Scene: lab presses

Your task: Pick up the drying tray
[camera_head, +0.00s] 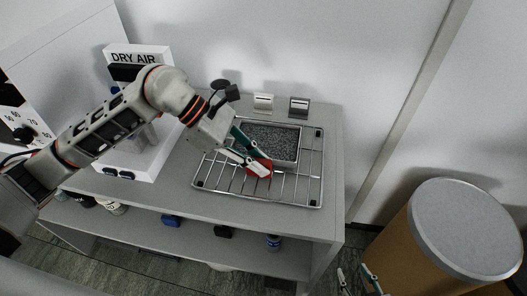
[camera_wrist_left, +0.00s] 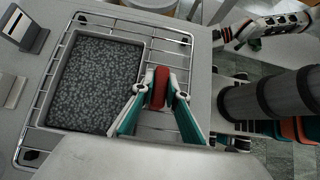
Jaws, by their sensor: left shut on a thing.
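The drying tray (camera_head: 298,147) is a shallow rectangular metal tray filled with dark speckled granules. It sits on a wire rack (camera_head: 300,190) on the grey bench, and its filled inside shows in the left wrist view (camera_wrist_left: 95,84). A red grip (camera_wrist_left: 161,88) is on its near side. My left gripper (camera_head: 262,167) comes in from the left and is shut on this red grip, with one finger on each side. In the head view the fingers partly hide the grip. My right gripper (camera_head: 358,282) is at the bottom edge, low beside the bench, with its fingers apart and empty.
A white DRY AIR unit (camera_head: 135,165) stands on the bench left of the rack, under my left arm. Two small card holders (camera_head: 263,102) stand behind the tray. A lidded brown drum (camera_head: 430,240) stands right of the bench. Small items sit on the lower shelf (camera_head: 190,238).

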